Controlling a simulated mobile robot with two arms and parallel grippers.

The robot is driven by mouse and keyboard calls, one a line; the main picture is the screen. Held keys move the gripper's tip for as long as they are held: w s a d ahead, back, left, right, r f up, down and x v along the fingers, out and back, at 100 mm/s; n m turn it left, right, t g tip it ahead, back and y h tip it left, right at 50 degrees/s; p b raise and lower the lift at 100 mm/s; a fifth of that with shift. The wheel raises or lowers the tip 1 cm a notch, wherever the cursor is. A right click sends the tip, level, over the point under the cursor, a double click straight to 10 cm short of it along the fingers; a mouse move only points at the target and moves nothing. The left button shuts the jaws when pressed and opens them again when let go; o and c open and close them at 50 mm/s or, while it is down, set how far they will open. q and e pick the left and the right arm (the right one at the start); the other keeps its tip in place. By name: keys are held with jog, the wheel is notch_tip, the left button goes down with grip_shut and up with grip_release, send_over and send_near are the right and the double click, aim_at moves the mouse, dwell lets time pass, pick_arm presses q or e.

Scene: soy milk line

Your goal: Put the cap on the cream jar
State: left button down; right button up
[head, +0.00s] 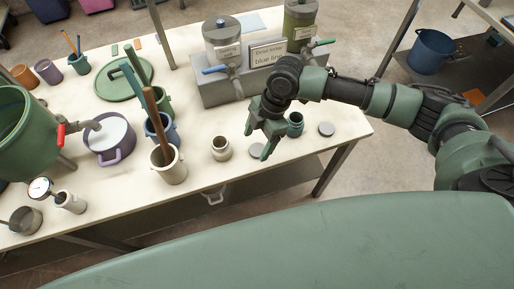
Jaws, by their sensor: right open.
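The cream jar (221,149) stands upright and uncapped near the front edge of the white table, with its dark mouth showing. A flat grey disc (254,151), which looks like a cap, lies on the table just right of it, partly hidden by my right gripper. My right gripper (257,142) is open and points down, with its green fingers over or near this disc; I cannot tell whether they touch it. A second grey disc (326,129) lies farther right, beside a teal jar (295,125). My left gripper is not in view.
A cream pot (168,172) with wooden handles stands left of the cream jar. A grey block with two tapped dispensers (223,45) and a sign stands behind. A purple pot (112,152) is farther left. The table's front edge (270,150) runs close by.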

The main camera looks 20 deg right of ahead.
aim_at(258, 150)
jog(key=w+d, duration=0.1)
jog(key=d+r, duration=0.1)
jog(key=d, duration=0.1)
jog(key=shift+w+d+r, duration=0.1)
jog(key=shift+w, duration=0.3)
jog(key=shift+x, duration=1.3)
jog(key=shift+f+p, duration=0.4)
jog(key=x, duration=0.4)
jog(key=shift+w+f+p, duration=0.2)
jog(key=shift+f+p, duration=0.05)
jog(key=shift+p, duration=0.15)
